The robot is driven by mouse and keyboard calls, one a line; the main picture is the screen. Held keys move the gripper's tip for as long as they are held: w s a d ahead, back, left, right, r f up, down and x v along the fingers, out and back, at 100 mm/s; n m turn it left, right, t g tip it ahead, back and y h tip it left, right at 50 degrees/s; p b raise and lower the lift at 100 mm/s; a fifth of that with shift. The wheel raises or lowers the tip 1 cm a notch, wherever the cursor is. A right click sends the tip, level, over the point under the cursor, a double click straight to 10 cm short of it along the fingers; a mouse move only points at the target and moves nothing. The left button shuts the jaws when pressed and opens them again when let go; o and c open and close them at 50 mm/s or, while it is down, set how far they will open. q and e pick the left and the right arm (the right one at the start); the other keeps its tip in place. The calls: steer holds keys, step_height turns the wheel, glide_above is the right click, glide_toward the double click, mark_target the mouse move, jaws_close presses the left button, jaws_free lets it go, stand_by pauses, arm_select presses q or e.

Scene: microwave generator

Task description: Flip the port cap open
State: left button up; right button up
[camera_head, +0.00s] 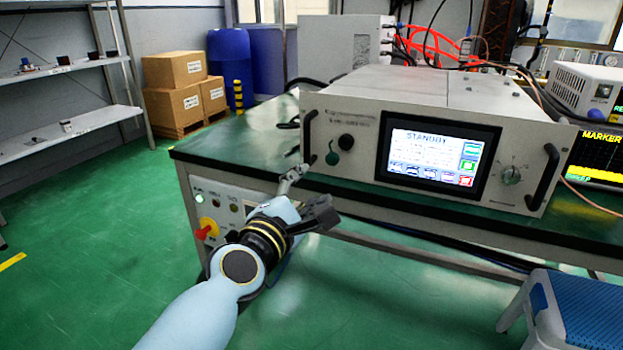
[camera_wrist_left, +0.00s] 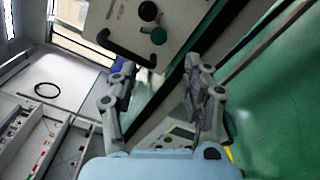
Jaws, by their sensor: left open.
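The microwave generator (camera_head: 420,140) stands on the green bench with its screen reading STANDBY. My right gripper is out of view.
A black handle (camera_head: 308,135) stands out at the panel's left edge, close to the cap. The bench's front edge (camera_head: 400,205) lies beside my left gripper. A red knob (camera_head: 206,229) sits on the panel under the bench. A blue stool (camera_head: 590,310) stands at lower right.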

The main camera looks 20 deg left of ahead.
mark_target(331, 161)
arm_select(q)
steer(key=w, duration=1)
steer(key=shift+w+d+r, duration=0.1)
steer(key=shift+w+d, duration=0.05)
steer(key=shift+w, duration=0.05)
